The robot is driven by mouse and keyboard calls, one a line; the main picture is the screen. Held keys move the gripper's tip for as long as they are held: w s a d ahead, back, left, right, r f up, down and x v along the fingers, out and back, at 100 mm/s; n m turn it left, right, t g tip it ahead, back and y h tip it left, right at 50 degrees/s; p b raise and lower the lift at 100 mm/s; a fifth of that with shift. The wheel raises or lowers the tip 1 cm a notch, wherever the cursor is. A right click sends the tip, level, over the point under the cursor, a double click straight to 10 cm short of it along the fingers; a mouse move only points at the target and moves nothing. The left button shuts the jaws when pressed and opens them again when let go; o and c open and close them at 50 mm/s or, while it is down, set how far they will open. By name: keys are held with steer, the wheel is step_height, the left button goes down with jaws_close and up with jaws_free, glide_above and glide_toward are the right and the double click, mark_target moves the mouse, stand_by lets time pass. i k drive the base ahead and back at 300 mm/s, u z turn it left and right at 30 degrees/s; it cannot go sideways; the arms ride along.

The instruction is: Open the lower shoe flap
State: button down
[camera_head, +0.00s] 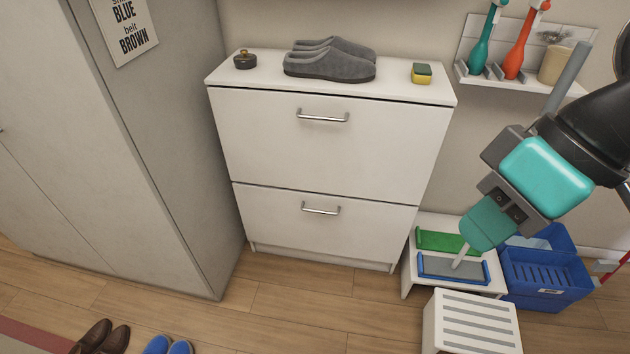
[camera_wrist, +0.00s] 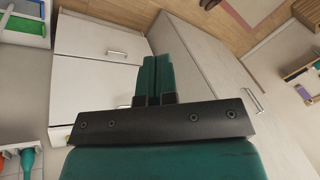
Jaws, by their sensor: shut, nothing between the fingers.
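The white shoe cabinet (camera_head: 330,91) stands against the wall in the head view, with two flaps that look closed. The lower shoe flap (camera_head: 270,222) has a metal bar handle (camera_head: 321,210). The upper flap (camera_head: 270,140) has a similar handle (camera_head: 322,118). In the wrist view the lower flap (camera_wrist: 85,36) and its handle (camera_wrist: 118,53) are at upper left. My gripper (camera_head: 484,228) is right of the cabinet, apart from the lower handle. Its teal fingers (camera_wrist: 158,65) are together and empty in the wrist view, partly hiding the cabinet's side.
Grey slippers (camera_head: 332,62), a dark pot (camera_head: 245,61) and a sponge (camera_head: 421,73) lie on the cabinet top. A tall wardrobe (camera_head: 150,150) stands left. A white stool (camera_head: 470,320) and blue crate (camera_head: 548,270) stand right. Floor before the cabinet (camera_head: 300,305) is clear.

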mark_target(371, 230)
steer(key=k, duration=0.5)
steer(key=u, duration=1.95)
steer(key=i, duration=1.3)
steer(key=z, duration=2.2)
